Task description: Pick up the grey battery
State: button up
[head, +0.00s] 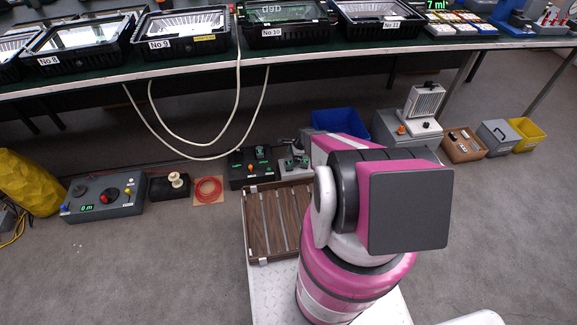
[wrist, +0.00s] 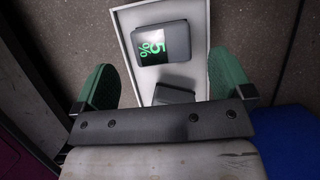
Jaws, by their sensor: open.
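A second dark grey block (wrist: 172,95) lies lower in the same tray, partly hidden by my gripper's body. My gripper (wrist: 165,84) is open, its green fingertips on either side of the tray and nothing between them in its grasp. The height of the fingers over the tray is hard to tell.
A black unit (head: 250,172) with green lights stands left of the tray, and a blue bin (head: 340,122) behind to the right. A brown slatted case (head: 268,225) lies in front. A long bench (head: 200,68) with floodlight housings runs across the back.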

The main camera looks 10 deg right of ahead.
aim_at(290, 161)
jog(key=x, duration=0.5)
jog(key=shift+w+f, duration=0.15)
jog(key=shift+f, duration=0.15)
jog(key=c, duration=1.2)
